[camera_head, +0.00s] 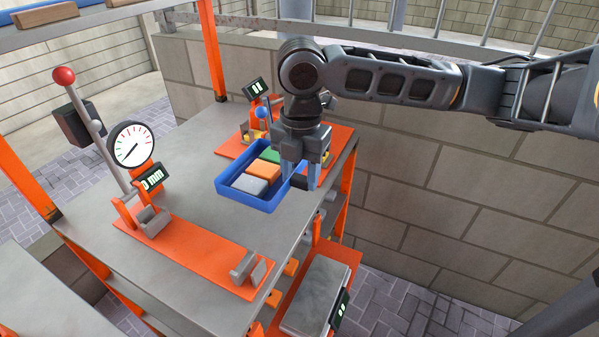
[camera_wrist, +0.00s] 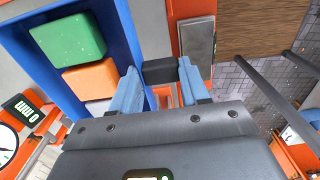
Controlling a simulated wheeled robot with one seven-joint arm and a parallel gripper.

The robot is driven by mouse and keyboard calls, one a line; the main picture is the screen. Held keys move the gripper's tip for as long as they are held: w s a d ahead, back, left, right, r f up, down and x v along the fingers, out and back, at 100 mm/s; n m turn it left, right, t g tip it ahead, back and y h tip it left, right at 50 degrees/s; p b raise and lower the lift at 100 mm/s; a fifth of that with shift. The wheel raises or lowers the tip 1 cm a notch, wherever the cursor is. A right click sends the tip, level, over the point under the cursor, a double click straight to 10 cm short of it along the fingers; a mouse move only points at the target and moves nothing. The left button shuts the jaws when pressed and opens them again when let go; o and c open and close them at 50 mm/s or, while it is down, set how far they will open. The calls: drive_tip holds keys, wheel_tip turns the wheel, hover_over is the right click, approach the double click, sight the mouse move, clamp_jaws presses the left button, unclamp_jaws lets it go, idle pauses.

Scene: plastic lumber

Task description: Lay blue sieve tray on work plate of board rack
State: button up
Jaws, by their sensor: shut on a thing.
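The blue sieve tray (camera_head: 243,201) is over the grey work plate (camera_head: 205,205) of the orange-framed board rack (camera_head: 212,50). It looks level. I cannot tell whether its underside touches the plate. It holds a grey, an orange (camera_head: 263,170) and a green block. My gripper (camera_head: 300,175) points down at the tray's right side, its light-blue fingers shut on a dark grip at the tray's edge. In the wrist view the dark grip (camera_wrist: 160,71) sits between the fingers, beside the tray's blue wall (camera_wrist: 118,28). The join of grip and tray is partly hidden.
An orange gauge stand with a round dial (camera_head: 131,143) and a red-knobbed lever (camera_head: 64,76) stands front left on the plate. Another orange fixture (camera_head: 340,135) is behind the tray. A grey scale (camera_head: 315,293) sits lower right. A block wall (camera_head: 450,200) is at right.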

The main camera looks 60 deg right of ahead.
drive_tip(key=shift+f+b, duration=3.2)
drive_tip(key=shift+f, duration=1.1)
drive_tip(key=shift+f+b, duration=0.5)
drive_tip(key=shift+f, duration=0.15)
drive_tip(key=o, duration=1.3)
drive_tip(key=shift+c, duration=0.2)
drive_tip(key=shift+r, duration=3.9)
